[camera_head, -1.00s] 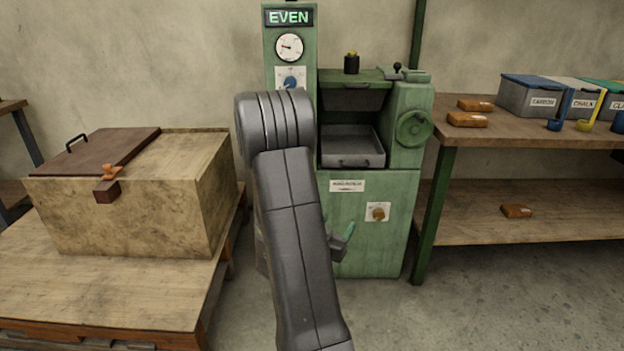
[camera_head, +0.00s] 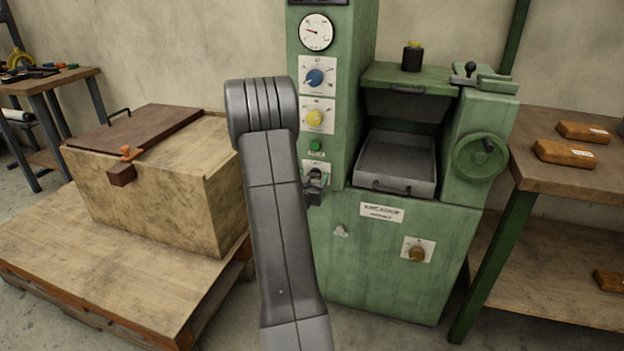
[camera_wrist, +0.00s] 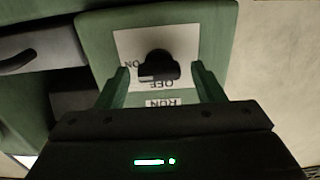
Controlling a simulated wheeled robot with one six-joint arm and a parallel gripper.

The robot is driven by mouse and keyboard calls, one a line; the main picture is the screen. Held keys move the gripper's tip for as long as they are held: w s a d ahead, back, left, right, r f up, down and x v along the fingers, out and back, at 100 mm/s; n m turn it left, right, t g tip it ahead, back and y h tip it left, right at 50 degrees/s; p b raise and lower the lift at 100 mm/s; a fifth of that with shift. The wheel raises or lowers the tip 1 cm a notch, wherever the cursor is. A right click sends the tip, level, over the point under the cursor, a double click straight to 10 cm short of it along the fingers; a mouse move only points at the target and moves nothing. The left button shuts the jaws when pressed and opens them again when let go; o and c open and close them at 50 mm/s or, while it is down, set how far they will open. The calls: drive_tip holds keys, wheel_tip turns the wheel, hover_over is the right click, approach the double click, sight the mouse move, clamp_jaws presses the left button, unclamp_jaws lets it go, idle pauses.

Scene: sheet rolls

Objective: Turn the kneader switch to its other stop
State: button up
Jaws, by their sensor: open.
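In the wrist view a black switch knob (camera_wrist: 157,64) sits on a white plate with ON and OFF lettering, which appears upside down. A RUN label shows just below it in that view. My gripper (camera_wrist: 161,76) is open, with one green finger on each side of the knob; I cannot tell whether either finger touches it. In the head view my gripper (camera_head: 316,188) is at the front of the green machine's column (camera_head: 335,115), below a green button (camera_head: 315,146), and largely covers the switch. Which stop the knob points to is unclear.
A blue knob (camera_head: 314,78) and a yellow knob (camera_head: 314,118) are above the switch. A metal tray (camera_head: 394,165), a handwheel (camera_head: 479,157) and an orange-brown knob (camera_head: 417,254) are to the right. A wooden box (camera_head: 160,190) stands at left, a shelf bench (camera_head: 574,175) at right.

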drive_tip(key=shift+c, duration=0.2)
drive_tip(key=c, duration=0.9)
drive_tip(key=shift+c, duration=0.2)
drive_tip(key=shift+n, duration=0.3)
drive_tip(key=shift+w+a+f+n+p, duration=0.1)
drive_tip(key=shift+n+p, duration=1.65)
drive_tip(key=shift+n, duration=2.5)
drive_tip(key=shift+a+f+n+p, duration=0.1)
drive_tip(key=shift+n+p, duration=1.65)
drive_tip(key=shift+n, duration=2.5)
